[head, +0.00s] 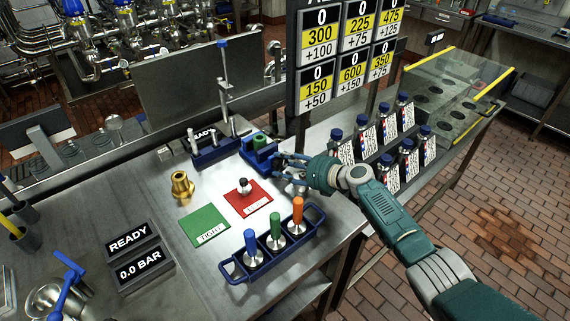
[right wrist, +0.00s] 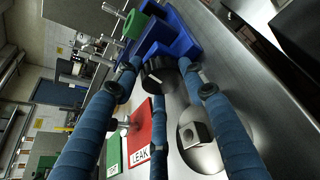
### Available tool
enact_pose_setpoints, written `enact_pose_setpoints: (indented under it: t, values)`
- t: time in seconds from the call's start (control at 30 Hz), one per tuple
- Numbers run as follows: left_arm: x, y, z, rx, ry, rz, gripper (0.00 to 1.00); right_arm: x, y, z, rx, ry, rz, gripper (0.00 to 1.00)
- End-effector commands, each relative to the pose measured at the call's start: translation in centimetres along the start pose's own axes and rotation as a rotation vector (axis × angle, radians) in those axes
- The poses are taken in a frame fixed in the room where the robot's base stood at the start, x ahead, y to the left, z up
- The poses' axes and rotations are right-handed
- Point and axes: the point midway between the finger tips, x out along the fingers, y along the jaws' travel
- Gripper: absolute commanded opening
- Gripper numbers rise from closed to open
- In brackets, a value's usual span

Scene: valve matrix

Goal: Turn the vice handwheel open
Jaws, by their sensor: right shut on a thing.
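The blue vice (head: 257,155) stands on the steel bench with a green piece (head: 260,141) in its jaws. The vice (right wrist: 181,38) and the green piece (right wrist: 134,24) also show at the top of the right wrist view. The black handwheel (right wrist: 158,74) sits on the near end of the vice. My right gripper (head: 283,161) reaches in from the right; its blue fingers are shut around the handwheel, which the right wrist view shows between the fingertips. In the head view the fingers hide the handwheel. My left gripper is out of view.
A red mat (head: 262,207) with a small fitting and a green mat (head: 204,227) lie left of my right gripper. A blue rack (head: 313,222) with coloured-handled tools stands in front. A brass fitting (head: 181,186) stands left.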

Motion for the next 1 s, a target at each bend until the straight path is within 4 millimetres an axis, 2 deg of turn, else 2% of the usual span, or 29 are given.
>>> enact_pose_setpoints:
  t: [0.03, 0.3, 0.5, 0.77, 0.8, 0.87, 1.0]
  values:
    - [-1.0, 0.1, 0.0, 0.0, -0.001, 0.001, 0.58, -0.2, 0.2, 0.9, -0.025, -0.009, -0.014, 0.15]
    - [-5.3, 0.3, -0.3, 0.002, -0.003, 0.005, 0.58, -0.3, 0.8, 1.1, -0.313, -0.011, -0.136, 0.15]
    - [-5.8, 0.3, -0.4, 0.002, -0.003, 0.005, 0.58, -0.1, 0.5, 0.9, -0.444, -0.014, -0.191, 0.15]
    - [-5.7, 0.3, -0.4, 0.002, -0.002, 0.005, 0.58, -0.1, 0.5, 1.0, -0.448, -0.017, -0.192, 0.15]
    - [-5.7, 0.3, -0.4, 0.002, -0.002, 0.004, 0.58, -0.1, 0.5, 1.0, -0.448, -0.017, -0.192, 0.49]
    - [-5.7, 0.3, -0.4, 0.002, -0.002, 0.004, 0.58, -0.1, 0.5, 1.0, -0.447, -0.017, -0.191, 0.58]
    - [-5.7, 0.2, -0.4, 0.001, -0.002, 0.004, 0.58, -0.1, 0.5, 0.7, -0.445, -0.012, -0.19, 0.58]
